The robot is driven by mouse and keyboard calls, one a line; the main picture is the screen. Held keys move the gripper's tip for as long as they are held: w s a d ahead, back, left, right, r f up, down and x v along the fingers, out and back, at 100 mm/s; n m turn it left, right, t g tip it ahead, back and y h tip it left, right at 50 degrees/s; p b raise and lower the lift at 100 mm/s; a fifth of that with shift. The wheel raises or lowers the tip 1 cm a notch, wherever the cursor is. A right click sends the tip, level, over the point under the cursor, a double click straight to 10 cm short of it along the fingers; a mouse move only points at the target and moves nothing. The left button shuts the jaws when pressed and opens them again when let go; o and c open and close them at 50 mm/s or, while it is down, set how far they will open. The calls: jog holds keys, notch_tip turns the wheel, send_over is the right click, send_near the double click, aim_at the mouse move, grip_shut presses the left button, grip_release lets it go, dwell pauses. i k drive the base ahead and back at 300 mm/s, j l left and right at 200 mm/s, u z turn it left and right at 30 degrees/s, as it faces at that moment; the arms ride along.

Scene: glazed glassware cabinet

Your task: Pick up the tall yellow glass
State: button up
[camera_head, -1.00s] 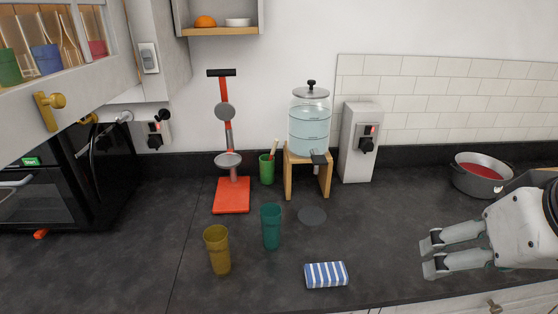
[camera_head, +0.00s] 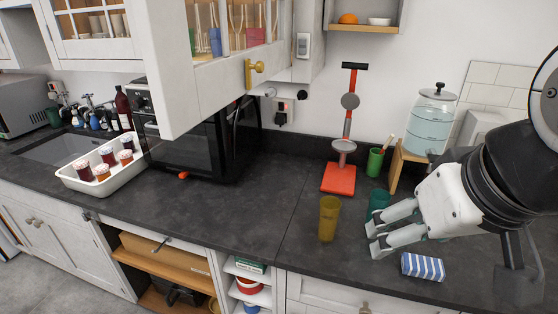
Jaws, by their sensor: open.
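The tall yellow glass (camera_head: 329,219) stands upright on the dark counter, right of the picture's middle. My gripper (camera_head: 372,238) is open, with its fingers pointing left toward the yellow glass. In the picture a gap separates the fingertips from the glass, and nothing is between the fingers. A teal glass (camera_head: 377,203) stands just behind my fingers, partly hidden by them.
A blue-and-white striped block (camera_head: 423,267) lies below my gripper. Behind stand a red juicer-like stand (camera_head: 339,180), a green cup (camera_head: 375,162) and a drink dispenser (camera_head: 430,122). A cabinet (camera_head: 190,60) overhangs at upper left. Counter left of the glass is clear.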

aim_at(330, 207)
jog(key=k+j+z, duration=0.1)
jog(key=z, duration=0.3)
jog(key=k+z, duration=0.2)
jog(key=z, duration=0.2)
jog(key=k+z, duration=0.15)
jog(key=z, duration=0.25)
